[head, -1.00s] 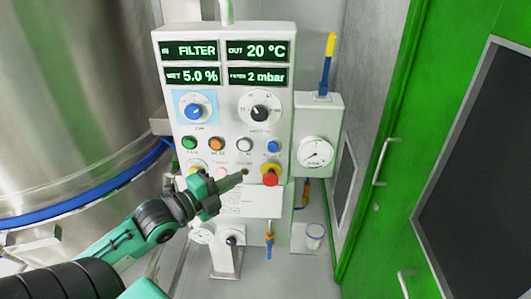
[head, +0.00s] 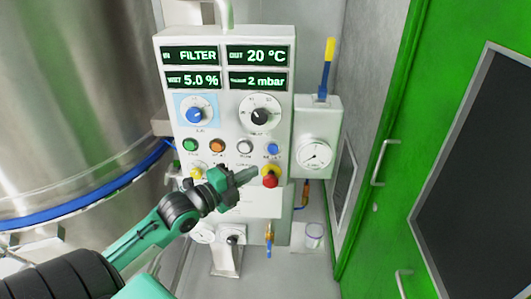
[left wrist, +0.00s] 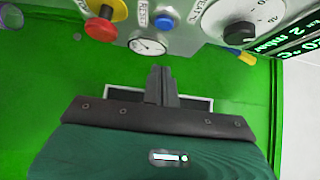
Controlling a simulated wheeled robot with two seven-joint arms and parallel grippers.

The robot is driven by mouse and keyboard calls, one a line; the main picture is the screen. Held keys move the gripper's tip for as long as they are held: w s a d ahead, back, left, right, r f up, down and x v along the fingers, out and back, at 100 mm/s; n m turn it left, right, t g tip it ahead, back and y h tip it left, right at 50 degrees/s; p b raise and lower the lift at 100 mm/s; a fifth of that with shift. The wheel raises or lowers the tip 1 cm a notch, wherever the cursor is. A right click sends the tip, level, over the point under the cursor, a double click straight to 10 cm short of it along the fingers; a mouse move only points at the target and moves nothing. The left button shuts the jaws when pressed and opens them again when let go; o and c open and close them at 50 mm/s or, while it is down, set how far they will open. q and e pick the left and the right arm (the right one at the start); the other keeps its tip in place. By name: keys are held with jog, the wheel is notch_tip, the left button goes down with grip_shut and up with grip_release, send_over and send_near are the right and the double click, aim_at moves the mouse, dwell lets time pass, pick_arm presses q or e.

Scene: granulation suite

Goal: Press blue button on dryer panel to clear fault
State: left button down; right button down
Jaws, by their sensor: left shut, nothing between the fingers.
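The dryer panel (head: 224,130) is a white box with four lit displays reading FILTER, 20 °C, 5.0 % and 2 mbar. The blue button (head: 272,149) sits at the right end of its button row. It also shows in the left wrist view, labelled RESET (left wrist: 164,21). My left gripper (head: 254,172) is shut and empty, in front of the panel, below and left of the blue button in the head view. In the left wrist view its fingertips (left wrist: 161,70) appear below the button, with a gap in the picture. My right gripper is not in view.
A red emergency stop (head: 270,181) on a yellow base is just below the blue button, close to my fingertips. Green (head: 190,145), orange (head: 217,146) and white (head: 245,147) buttons are to the left. A gauge box (head: 316,138) adjoins the panel at right.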

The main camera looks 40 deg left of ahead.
aim_at(277, 150)
pick_arm(q)
jog(key=w+p, duration=0.1)
jog(key=w, duration=0.1)
jog(key=w+p, duration=0.1)
jog(key=w, duration=0.2)
jog(key=w+a+p, duration=0.1)
jog(key=w+p, duration=0.1)
jog(key=w, duration=0.1)
jog(key=shift+w, duration=0.25)
